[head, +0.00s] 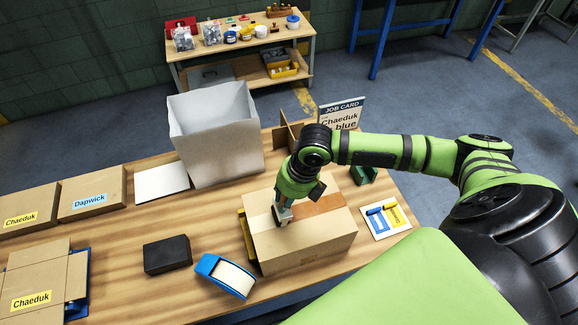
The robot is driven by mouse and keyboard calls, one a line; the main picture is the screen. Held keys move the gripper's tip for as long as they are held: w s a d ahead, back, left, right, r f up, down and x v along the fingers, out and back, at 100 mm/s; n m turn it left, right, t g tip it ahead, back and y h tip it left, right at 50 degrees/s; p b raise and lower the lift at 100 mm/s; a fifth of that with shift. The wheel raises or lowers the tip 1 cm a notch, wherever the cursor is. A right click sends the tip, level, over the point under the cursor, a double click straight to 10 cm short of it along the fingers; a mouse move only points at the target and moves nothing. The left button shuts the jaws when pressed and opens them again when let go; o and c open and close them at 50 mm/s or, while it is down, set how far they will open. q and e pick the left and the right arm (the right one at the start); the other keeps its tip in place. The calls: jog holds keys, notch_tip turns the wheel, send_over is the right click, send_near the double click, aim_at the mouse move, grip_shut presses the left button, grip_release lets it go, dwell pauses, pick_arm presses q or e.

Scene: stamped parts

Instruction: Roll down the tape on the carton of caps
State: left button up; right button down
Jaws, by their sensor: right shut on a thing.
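A closed cardboard carton (315,241) sits on the wooden bench. A brown strip of tape (328,203) shows on its top, to the right of my right gripper. My right gripper (283,212) points down at the carton's top near its left end. It is shut on a small tool, perhaps a roller, mostly hidden by the fingers; its low end looks to be at or just above the carton's top. I cannot tell whether it touches. The caps are not visible. My left gripper is not in view.
A blue-framed tape dispenser (226,276) and a black block (168,255) lie left of the carton. A tall white bin (215,135) stands behind. Labelled boxes (92,193) fill the left. A job card (342,113) and a card with blue and yellow pieces (387,220) are at the right.

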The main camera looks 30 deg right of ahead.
jog(key=shift+w+a, duration=0.2)
jog(key=shift+a, duration=0.55)
jog(key=shift+w+a, duration=0.15)
jog(key=shift+a, duration=0.6)
jog(key=shift+a+f, duration=0.1)
jog(key=shift+a, duration=0.6)
jog(key=shift+w+a, duration=0.3)
jog(key=shift+a, duration=0.6)
jog(key=shift+w+a, duration=0.25)
jog(key=shift+a, duration=0.65)
notch_tip(320, 180, up, 7)
jog(key=shift+w, duration=0.1)
